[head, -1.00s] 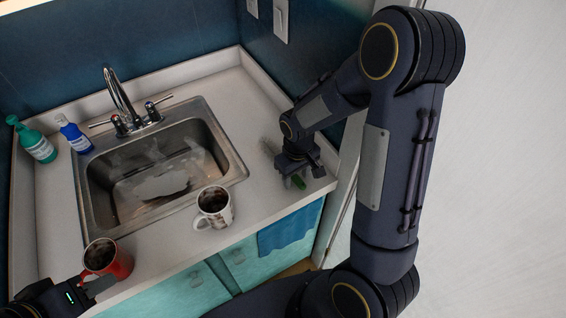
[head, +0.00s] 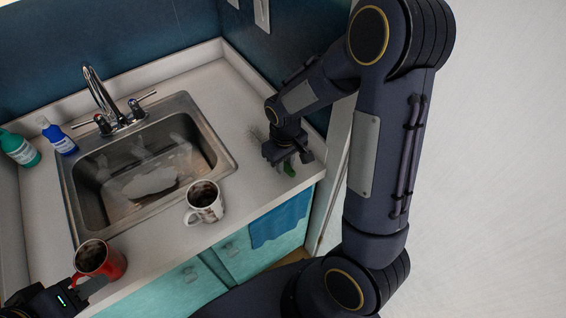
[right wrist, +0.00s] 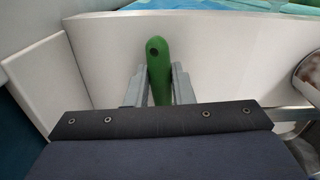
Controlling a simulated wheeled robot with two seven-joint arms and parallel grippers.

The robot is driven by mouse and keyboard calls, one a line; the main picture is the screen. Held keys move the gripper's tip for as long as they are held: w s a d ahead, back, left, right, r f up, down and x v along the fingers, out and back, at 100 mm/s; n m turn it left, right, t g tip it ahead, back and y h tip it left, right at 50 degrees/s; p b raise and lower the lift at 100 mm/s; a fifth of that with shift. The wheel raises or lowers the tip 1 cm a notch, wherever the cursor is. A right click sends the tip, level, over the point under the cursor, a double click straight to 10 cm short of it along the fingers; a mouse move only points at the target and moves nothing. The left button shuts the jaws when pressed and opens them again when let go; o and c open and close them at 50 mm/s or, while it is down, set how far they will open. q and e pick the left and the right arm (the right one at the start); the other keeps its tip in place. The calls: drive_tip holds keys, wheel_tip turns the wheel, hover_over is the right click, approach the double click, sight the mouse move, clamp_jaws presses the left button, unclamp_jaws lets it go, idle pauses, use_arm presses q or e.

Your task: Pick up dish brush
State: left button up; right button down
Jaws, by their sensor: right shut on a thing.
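The dish brush has a green handle (head: 289,169) and pale bristles (head: 258,135). It is at the right end of the counter, largely covered by my right gripper (head: 287,157) in the head view. In the right wrist view the green handle (right wrist: 159,62) stands between the two fingers of my right gripper (right wrist: 160,84), which are shut on it. I cannot tell whether the brush is clear of the counter. My left gripper (head: 82,287) is at the lower left, close to a red mug (head: 101,261). Its fingers are partly hidden, so its opening is unclear.
A steel sink (head: 150,180) with a tap (head: 104,95) is set in the white counter (head: 240,107). A white patterned mug (head: 206,203) stands at the sink's front right. Green (head: 20,148) and blue (head: 60,138) bottles stand at the left. A blue towel (head: 279,220) hangs below.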

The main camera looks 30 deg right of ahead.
drive_tip(key=s+a+r, duration=0.2)
drive_tip(key=s+r, duration=0.4)
drive_tip(key=s+a+r, duration=0.2)
drive_tip(key=s+r, duration=0.3)
drive_tip(key=s, duration=0.2)
drive_tip(key=shift+s+a+r, duration=0.15)
drive_tip(key=shift+a+r, duration=0.15)
drive_tip(key=shift+r, duration=0.05)
idle(3.2)
